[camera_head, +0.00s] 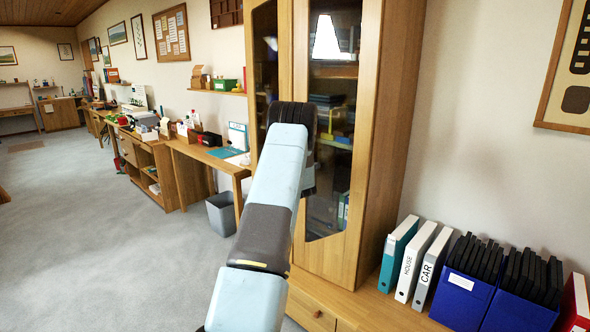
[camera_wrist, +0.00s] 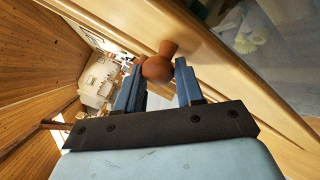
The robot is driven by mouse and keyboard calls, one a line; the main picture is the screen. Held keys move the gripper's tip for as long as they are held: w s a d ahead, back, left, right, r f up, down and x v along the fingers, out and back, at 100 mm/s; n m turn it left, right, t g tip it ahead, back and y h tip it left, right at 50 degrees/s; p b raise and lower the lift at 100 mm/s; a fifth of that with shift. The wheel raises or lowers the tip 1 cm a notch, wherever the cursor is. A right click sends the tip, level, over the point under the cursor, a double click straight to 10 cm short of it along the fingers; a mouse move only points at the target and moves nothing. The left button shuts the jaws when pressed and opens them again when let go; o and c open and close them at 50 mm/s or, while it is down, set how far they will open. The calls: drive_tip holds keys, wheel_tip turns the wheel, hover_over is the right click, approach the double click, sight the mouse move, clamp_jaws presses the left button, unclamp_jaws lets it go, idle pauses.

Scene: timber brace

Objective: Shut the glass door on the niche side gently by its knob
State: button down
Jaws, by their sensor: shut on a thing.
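A tall wooden cabinet with two glass doors stands right of centre in the head view. The right glass door (camera_head: 333,75) shows shelves with books and boxes behind its pane. The left glass door (camera_head: 265,45) looks narrower, and I cannot tell how far either stands open. In the wrist view, a round brown wooden knob (camera_wrist: 158,69) sits on a pale wooden door frame (camera_wrist: 225,85). My gripper (camera_wrist: 160,75) is shut on this knob, with one blue finger on each side. My arm hides the gripper and knob in the head view.
Right of the cabinet, a low wooden top holds binders (camera_head: 417,262) and blue file boxes (camera_head: 463,295). A drawer (camera_head: 310,309) is below the doors. Left are a desk (camera_head: 205,153) and a grey bin (camera_head: 222,214). The carpet (camera_head: 80,230) at left is clear.

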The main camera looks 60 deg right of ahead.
drive_tip(key=c, duration=1)
unclamp_jaws()
drive_tip(key=shift+s+d+r, duration=0.25)
drive_tip(key=shift+d+r, duration=0.3)
drive_tip(key=shift+r, duration=0.35)
drive_tip(key=shift+o, duration=1.1)
drive_tip(key=shift+s+f+h, duration=0.1)
drive_tip(key=shift+s+h, duration=0.05)
drive_tip(key=shift+h, duration=0.15)
drive_tip(key=shift+s+a+f, duration=0.15)
drive_tip(key=shift+a, duration=0.05)
drive_tip(key=f+v, duration=0.1)
drive_tip(key=v, duration=1.2)
drive_tip(key=shift+a, duration=0.55)
drive_tip(key=shift+w, duration=0.2)
